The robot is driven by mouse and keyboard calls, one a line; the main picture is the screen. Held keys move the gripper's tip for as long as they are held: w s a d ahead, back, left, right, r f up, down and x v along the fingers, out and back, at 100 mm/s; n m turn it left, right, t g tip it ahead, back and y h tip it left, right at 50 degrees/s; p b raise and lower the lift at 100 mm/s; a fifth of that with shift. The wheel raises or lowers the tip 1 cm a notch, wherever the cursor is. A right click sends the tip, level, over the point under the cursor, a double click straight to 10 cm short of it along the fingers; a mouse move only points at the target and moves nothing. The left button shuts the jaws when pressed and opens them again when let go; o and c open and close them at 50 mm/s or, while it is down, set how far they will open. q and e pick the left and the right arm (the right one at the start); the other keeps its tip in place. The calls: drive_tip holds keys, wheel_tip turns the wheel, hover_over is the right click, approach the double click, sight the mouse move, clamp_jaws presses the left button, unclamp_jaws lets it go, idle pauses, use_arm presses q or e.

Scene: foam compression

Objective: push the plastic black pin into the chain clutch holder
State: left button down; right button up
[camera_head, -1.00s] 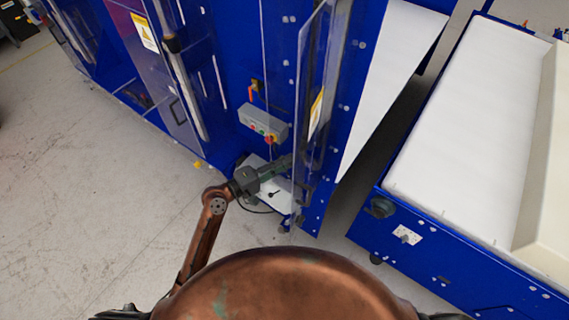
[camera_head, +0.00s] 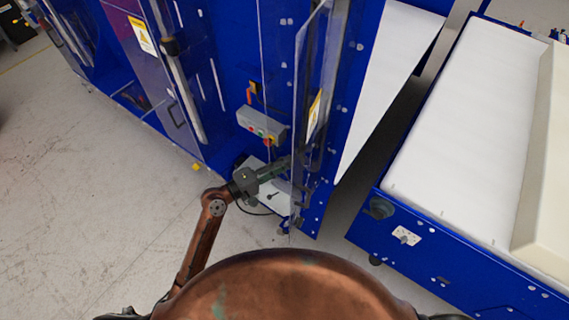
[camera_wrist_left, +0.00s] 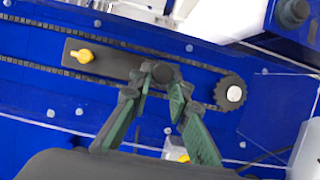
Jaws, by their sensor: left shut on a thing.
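The black pin (camera_wrist_left: 163,72) shows as a round dark head between the fingertips of my left gripper (camera_wrist_left: 162,84) in the left wrist view. The gripper is shut on it. The pin is at the right end of the dark, flat chain clutch holder (camera_wrist_left: 115,63), which carries a yellow knob (camera_wrist_left: 85,56). How deep the pin sits is hidden by the fingers. In the head view my left gripper (camera_head: 298,160) reaches into the blue machine, partly behind a clear door; the pin and holder cannot be made out there.
A chain (camera_wrist_left: 30,65) runs past the holder to a black sprocket (camera_wrist_left: 231,93). The clear door (camera_head: 311,90) stands open beside my left arm. A grey control box (camera_head: 261,124) is above the arm. A blue-framed white conveyor (camera_head: 465,130) is at right. Floor at left is clear.

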use_arm(q)
drive_tip(key=shift+w+d, duration=0.9)
drive_tip(key=shift+w, duration=0.3)
idle(0.4)
drive_tip(key=c, duration=1.7)
unclamp_jaws()
drive_tip(key=shift+c, duration=0.2)
drive_tip(key=shift+a, duration=0.1)
drive_tip(key=shift+s+a, duration=0.55)
drive_tip(key=shift+s, duration=0.25)
drive_tip(key=shift+s+a, duration=0.55)
drive_tip(key=shift+s, duration=0.25)
drive_tip(key=shift+s+a, duration=0.55)
drive_tip(key=shift+s, duration=0.25)
